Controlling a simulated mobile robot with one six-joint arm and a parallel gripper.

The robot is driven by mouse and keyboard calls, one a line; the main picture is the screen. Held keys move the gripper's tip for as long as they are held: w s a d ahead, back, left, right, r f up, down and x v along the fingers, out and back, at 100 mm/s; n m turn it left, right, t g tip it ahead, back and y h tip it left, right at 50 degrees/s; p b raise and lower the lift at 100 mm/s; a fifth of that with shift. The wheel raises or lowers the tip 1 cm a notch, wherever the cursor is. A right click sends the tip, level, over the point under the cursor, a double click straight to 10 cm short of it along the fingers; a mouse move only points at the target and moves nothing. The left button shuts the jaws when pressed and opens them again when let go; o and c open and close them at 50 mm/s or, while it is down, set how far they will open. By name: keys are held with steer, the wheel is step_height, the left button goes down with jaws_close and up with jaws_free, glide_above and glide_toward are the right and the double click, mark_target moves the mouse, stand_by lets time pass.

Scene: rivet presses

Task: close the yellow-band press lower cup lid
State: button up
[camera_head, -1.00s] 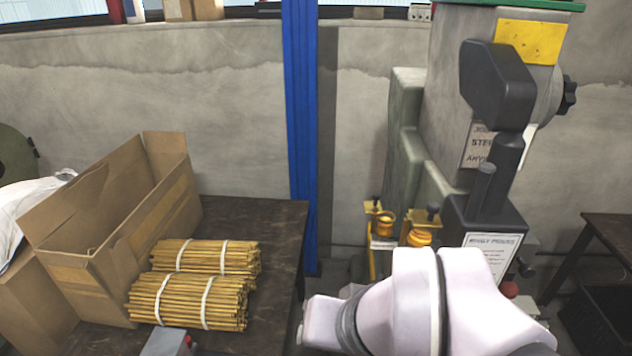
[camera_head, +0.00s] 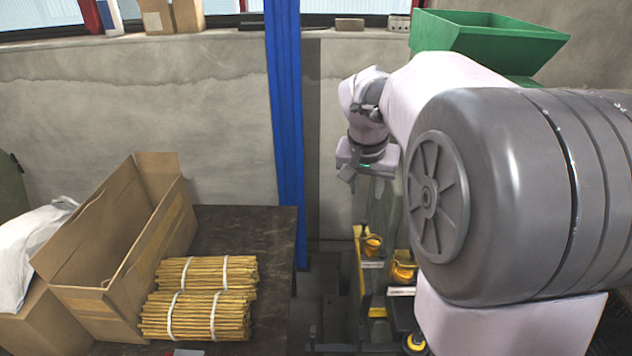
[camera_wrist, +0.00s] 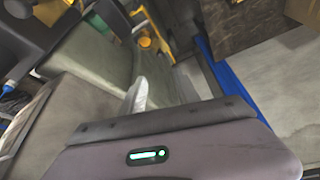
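The press (camera_head: 383,205) stands right of the blue post, mostly hidden behind my arm. Its yellow patch, seen earlier, is hidden now. Two small yellow cups show low on its front: one (camera_head: 372,245) on the left and one (camera_head: 403,268) to the right and nearer. I cannot make out how their lids stand. My gripper (camera_head: 352,178) hangs above and left of the cups, clear of both. Its fingers are too small and shaded to tell open from shut. In the wrist view, yellow parts of the press (camera_wrist: 146,40) show near the top, beyond the gripper body.
The dark table (camera_head: 235,222) holds an open cardboard box (camera_head: 120,235) and two bundles of sticks (camera_head: 195,315). Bare wall lies behind.

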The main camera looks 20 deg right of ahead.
mark_target(365, 221)
steer(key=b+x, duration=0.2)
steer(key=x, duration=1.3)
steer(key=shift+f+b, duration=0.35)
steer(key=shift+c, duration=0.2)
jaws_close()
